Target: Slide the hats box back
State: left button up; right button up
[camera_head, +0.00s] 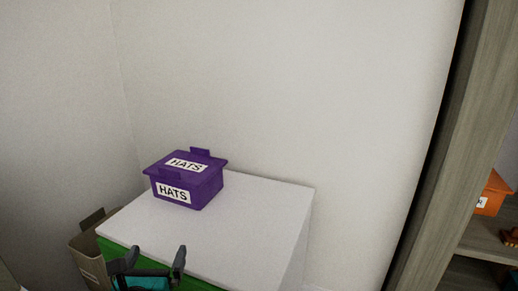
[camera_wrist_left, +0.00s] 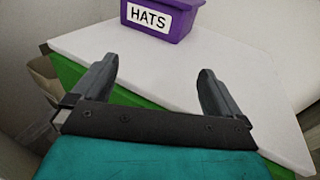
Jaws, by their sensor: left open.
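The purple hats box (camera_head: 187,178) stands upright with its lid on, on the white top of a cabinet (camera_head: 250,215), towards the back. White labels reading HATS show on its lid and front. In the left wrist view the lower front of the box (camera_wrist_left: 178,31) shows at the top, beyond the fingers. My left gripper (camera_head: 151,257) is at the cabinet's front edge, apart from the box. Its two fingers (camera_wrist_left: 155,90) are spread with nothing between them. My right gripper is not in view.
The cabinet has a green front (camera_wrist_left: 68,72). A beige bin (camera_head: 88,255) stands at its left. A wall is behind the cabinet. Grey wooden shelves (camera_head: 440,190) at the right hold an orange box (camera_head: 492,195). The white top is clear in front and right of the box.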

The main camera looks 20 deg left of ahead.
pick_arm(q)
jog(key=s+d+f+n+g+h, duration=0.2)
jog(key=s+d+f+n+h, duration=0.2)
jog(key=d+f+n, duration=0.4)
jog(key=s+d+f+n+g+h, duration=0.3)
jog(key=s+d+f+n, duration=0.3)
jog(key=n, duration=1.5)
jog(key=shift+s+d+f+h, duration=0.15)
jog(key=shift+d+f+h, duration=0.25)
jog(key=shift+d+f, duration=1.15)
